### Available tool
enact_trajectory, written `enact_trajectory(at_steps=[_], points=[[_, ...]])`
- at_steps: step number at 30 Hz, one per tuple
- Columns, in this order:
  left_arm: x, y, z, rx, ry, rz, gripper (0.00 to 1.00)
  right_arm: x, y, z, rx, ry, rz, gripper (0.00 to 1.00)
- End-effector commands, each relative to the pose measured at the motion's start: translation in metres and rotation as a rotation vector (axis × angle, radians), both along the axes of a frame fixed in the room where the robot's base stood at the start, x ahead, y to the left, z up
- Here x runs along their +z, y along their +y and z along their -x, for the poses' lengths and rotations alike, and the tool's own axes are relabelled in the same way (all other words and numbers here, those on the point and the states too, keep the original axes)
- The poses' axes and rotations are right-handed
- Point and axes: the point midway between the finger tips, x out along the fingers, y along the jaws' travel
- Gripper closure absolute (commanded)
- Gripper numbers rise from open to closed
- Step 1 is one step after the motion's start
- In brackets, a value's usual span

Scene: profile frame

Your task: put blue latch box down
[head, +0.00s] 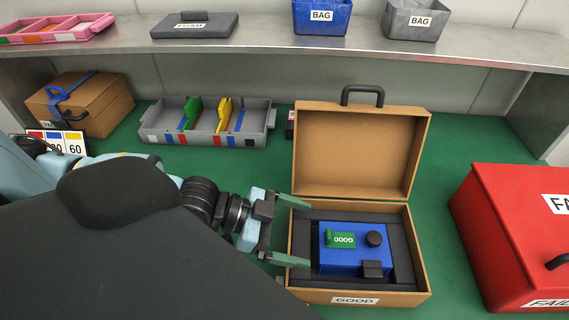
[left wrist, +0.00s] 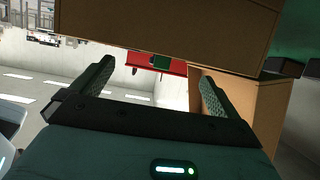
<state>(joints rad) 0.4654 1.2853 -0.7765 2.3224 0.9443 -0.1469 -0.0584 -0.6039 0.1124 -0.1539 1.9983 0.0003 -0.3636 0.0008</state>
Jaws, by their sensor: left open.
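The blue latch box (head: 345,262) sits in the dark foam recess of an open tan case (head: 421,255) labelled GOOD. My right gripper is not in view.
The case's lid (head: 360,150) stands open behind it. A red box (head: 505,235) stands at the right, a grey divided tray (head: 255,138) at the back, and a closed brown case (head: 100,105) at the back left. Green table is clear between case and red box.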

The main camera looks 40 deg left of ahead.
Motion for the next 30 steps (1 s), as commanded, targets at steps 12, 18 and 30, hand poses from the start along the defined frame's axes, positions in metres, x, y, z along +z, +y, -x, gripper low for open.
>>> enact_trajectory(at_steps=[12, 18, 30], points=[[0.009, 0.019, 0.013, 0.0, 0.001, 0.001, 0.0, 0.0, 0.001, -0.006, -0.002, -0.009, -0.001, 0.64], [0.01, 0.02, 0.013, 0.0, 0.001, 0.001, 0.0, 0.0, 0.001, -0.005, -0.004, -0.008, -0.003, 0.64], [0.01, 0.019, 0.013, 0.0, 0.001, 0.001, 0.0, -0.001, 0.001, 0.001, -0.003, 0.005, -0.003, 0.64]])
